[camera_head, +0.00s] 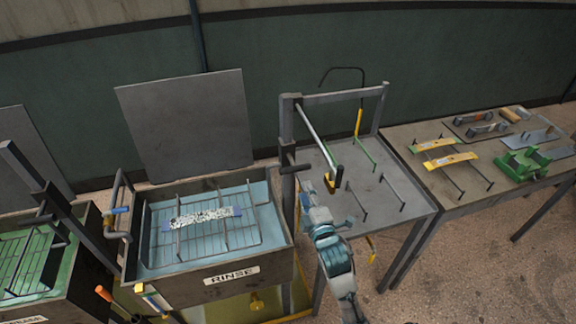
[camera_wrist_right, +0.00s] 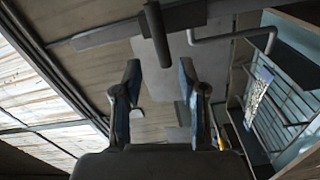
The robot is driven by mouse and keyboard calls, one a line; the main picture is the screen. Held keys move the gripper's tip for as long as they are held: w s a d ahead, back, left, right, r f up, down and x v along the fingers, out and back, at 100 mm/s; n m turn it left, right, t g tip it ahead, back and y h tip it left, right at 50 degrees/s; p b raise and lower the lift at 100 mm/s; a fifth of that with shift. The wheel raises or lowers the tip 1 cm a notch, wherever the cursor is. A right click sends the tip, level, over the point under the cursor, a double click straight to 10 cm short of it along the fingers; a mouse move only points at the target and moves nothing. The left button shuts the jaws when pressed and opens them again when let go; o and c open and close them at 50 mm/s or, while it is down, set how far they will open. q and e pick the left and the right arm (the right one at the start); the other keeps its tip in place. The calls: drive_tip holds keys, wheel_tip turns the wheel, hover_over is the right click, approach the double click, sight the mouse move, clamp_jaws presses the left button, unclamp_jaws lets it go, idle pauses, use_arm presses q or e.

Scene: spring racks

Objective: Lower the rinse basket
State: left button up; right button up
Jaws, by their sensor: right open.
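The rinse basket (camera_head: 247,232) is a wire rack in the tank labelled RINSE (camera_head: 232,277); a speckled bar (camera_head: 203,217) lies across it. I cannot tell how deep it sits in the blue liquid. The basket also shows at the right of the right wrist view (camera_wrist_right: 291,103). A dark handle (camera_head: 296,169) sticks out from the grey post right of the tank. My right gripper (camera_head: 308,192) is open and empty, just below and right of this handle. In the right wrist view the handle (camera_wrist_right: 158,38) lies beyond the open fingers (camera_wrist_right: 160,90). My left gripper is not in view.
A green tank (camera_head: 30,255) stands at left, with a grey panel (camera_head: 188,122) behind the rinse tank. At right are a grey table with upright rods (camera_head: 385,212) and a bench (camera_head: 455,195) holding yellow-marked springs and a green fixture (camera_head: 523,163).

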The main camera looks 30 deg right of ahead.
sight(292, 161)
drive_tip(key=p+x, duration=0.1)
drive_tip(key=x, duration=1.3)
drive_tip(key=shift+w+p, duration=0.3)
drive_tip(key=shift+p, duration=0.1)
drive_tip(key=shift+f, duration=0.1)
clamp_jaws()
